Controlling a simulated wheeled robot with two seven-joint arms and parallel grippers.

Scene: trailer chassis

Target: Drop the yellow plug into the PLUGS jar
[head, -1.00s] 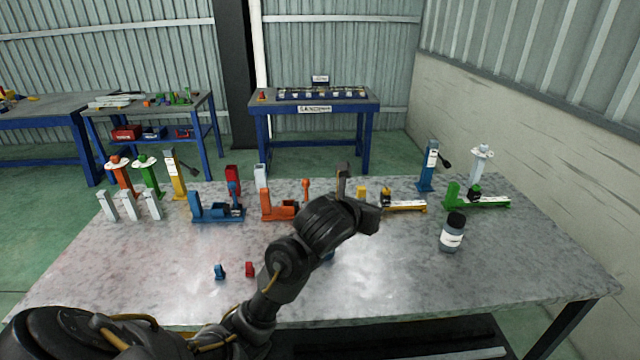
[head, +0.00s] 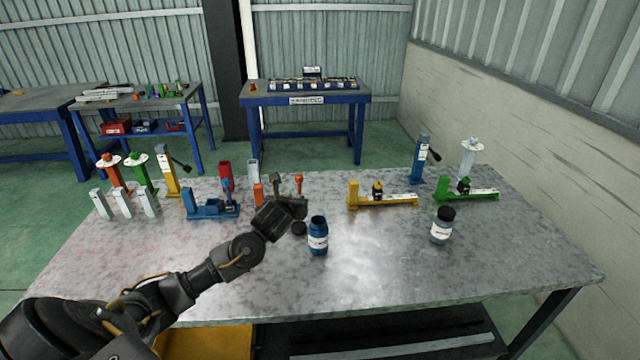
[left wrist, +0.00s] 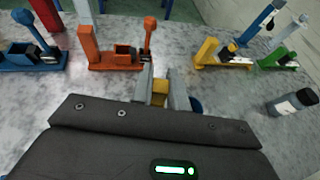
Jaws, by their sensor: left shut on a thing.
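My left gripper (head: 277,185) is above the middle of the table, in front of the orange chassis piece. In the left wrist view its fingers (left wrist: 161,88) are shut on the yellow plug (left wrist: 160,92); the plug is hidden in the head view. An open blue jar (head: 318,240) with a white label stands upright just right of the gripper; its lettering is too small to read. A bit of blue (left wrist: 196,104) shows beside the right finger in the left wrist view. My right gripper is not in view.
A capped grey jar (head: 441,227) stands at the right. Blue (head: 205,208), orange, yellow (head: 385,201) and green (head: 470,195) chassis pieces line the back. The front right of the table (head: 440,275) is clear.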

